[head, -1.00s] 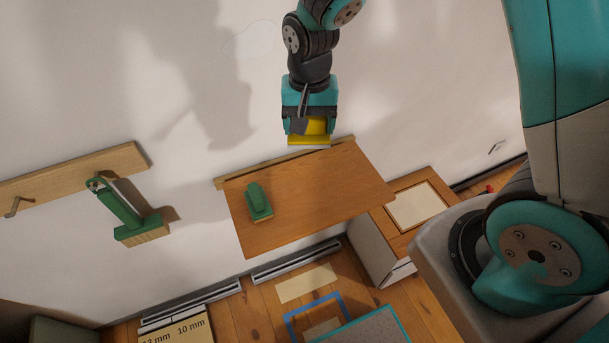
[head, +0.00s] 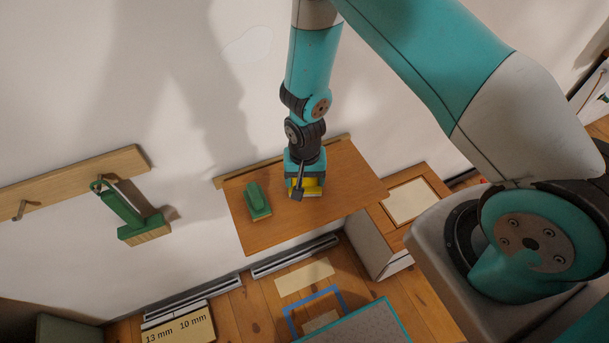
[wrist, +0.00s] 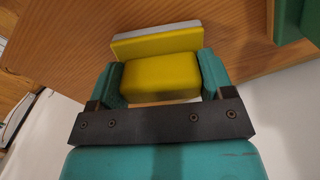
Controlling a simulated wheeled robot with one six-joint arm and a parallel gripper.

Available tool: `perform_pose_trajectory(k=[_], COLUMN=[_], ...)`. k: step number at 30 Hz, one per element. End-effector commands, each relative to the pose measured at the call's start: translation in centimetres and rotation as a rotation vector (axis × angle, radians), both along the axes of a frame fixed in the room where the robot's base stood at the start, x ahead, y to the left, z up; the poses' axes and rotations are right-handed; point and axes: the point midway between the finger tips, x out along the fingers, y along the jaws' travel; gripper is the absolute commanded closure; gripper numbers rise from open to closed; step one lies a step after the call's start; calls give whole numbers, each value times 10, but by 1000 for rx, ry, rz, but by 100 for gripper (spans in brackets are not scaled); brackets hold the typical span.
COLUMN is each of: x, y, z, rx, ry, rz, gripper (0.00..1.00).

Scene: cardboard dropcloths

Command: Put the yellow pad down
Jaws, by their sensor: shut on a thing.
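The yellow pad (head: 314,190) is a yellow block with a pale grey-white face. It is held in my gripper (head: 305,187), over the wooden shelf (head: 340,205) in the head view. In the wrist view the pad (wrist: 155,78) sits between the two teal fingers of my gripper (wrist: 160,80), which are shut on it. The shelf (wrist: 60,50) lies just beyond the pad there. I cannot tell whether the pad touches the shelf.
A green brush (head: 130,220) hangs from a wooden rail (head: 75,180) on the left wall. The shelf's right part is bare. A wooden cabinet (head: 430,185) stands at the right.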

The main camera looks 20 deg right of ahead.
Motion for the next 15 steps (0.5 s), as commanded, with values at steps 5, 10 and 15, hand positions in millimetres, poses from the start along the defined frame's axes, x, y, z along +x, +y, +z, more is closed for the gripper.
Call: perform_pose_trajectory(k=[5,10,15], x=[0,0,0], y=[0,0,0], z=[0,-4,-3], rx=[1,0,0], ry=[-1,0,0], rz=[0,0,0], gripper=[50,50,0])
